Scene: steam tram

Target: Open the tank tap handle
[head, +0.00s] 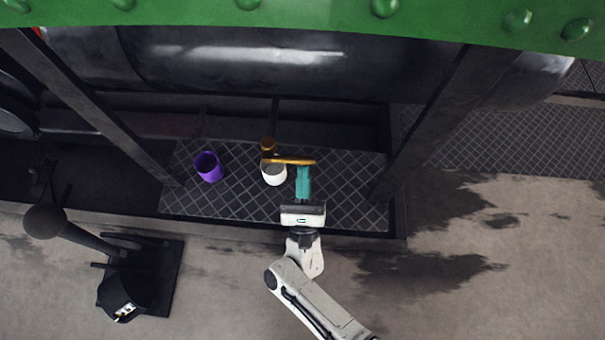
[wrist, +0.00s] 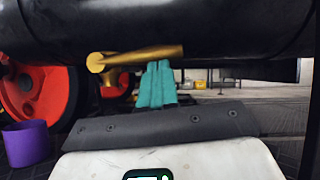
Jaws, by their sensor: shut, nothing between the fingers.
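The brass tank tap (head: 268,146) sticks out below the dark tank, and its handle (head: 290,162) points sideways to the right. In the wrist view the tap (wrist: 100,64) is left of centre, and the handle (wrist: 145,53) runs right from it, tilted slightly up. My gripper (head: 303,170) has teal fingers, shut and empty. The fingertips are at the handle's right part. In the wrist view the gripper (wrist: 157,66) reaches the handle's lower edge; I cannot tell whether they touch.
A white cup (head: 273,176) stands below the handle, left of my fingers. A purple cup (head: 209,167) stands farther left on the tread-plate step (head: 340,205). The black tank (head: 250,65) lies behind. Dark posts (head: 430,125) flank the step. A black stand (head: 150,275) is at lower left.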

